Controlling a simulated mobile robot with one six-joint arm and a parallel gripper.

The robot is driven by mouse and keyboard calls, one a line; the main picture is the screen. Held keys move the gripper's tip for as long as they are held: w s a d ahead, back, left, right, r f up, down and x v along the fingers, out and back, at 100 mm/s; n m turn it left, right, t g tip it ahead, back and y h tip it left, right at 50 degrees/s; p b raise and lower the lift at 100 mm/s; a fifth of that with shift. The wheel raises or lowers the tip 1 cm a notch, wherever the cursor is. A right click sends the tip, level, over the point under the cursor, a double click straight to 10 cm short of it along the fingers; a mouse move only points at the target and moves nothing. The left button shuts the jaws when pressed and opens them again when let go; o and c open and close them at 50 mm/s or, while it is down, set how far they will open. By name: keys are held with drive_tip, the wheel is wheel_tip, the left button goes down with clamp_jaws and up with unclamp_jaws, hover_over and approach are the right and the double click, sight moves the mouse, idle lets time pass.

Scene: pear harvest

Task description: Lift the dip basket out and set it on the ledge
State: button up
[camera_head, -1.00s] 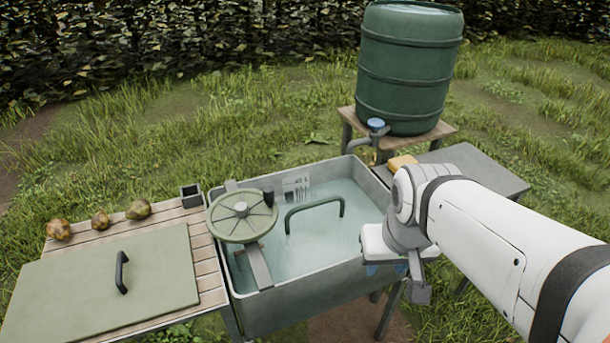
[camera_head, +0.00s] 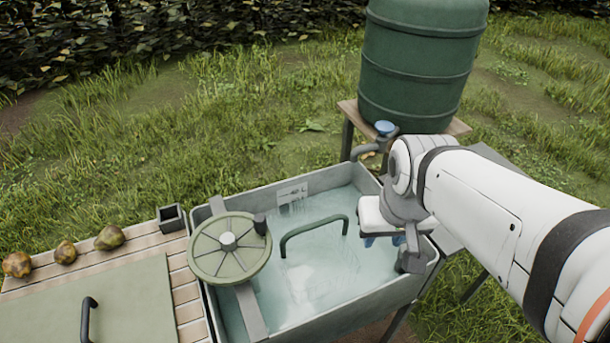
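The dip basket shows only as a green arched handle (camera_head: 314,232) above the water in the grey tank (camera_head: 345,314). The rest of it is hidden under the cloudy water. My gripper (camera_head: 385,241) is at the tank's right side, to the right of the handle and apart from it. Its blue fingertips point down and are partly hidden by my wrist, so I cannot tell how far apart they are. I see nothing held in it. Which surface is the ledge is not clear; a grey side table (camera_head: 447,240) stands right of the tank, mostly behind my arm.
A green hand wheel (camera_head: 229,248) sits on a bar across the tank's left part. A slatted bench (camera_head: 179,262) at left carries several brown-green pears (camera_head: 65,252), a small dark box (camera_head: 171,217) and a green lid (camera_head: 140,305). A green barrel (camera_head: 420,65) with a blue-topped tap stands behind.

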drive_tip(key=shift+d, duration=0.2)
drive_tip(key=shift+o, duration=0.7)
drive_tip(key=m+g+y+b, duration=0.1)
drive_tip(key=m+b, duration=0.7)
drive_tip(key=m, duration=0.2)
approach(317, 223)
drive_tip(key=s+d, duration=0.2)
drive_tip(key=s, duration=0.1)
drive_tip(key=w+f, duration=0.1)
drive_tip(key=w+a+f+m, duration=0.1)
drive_tip(key=f, duration=0.1)
drive_tip(key=w+a+f+m+b, duration=0.1)
drive_tip(key=w+f, duration=0.1)
drive_tip(key=shift+f+g+y, duration=0.2)
drive_tip(key=shift+g+y, duration=0.2)
drive_tip(key=f, duration=0.3)
drive_tip(key=a+f+b, duration=0.1)
drive_tip(key=f, duration=0.2)
drive_tip(key=shift+w+a+f, duration=0.1)
drive_tip(key=shift+w+a, duration=0.1)
drive_tip(key=shift+f, duration=0.55)
drive_tip(key=shift+c, duration=0.3)
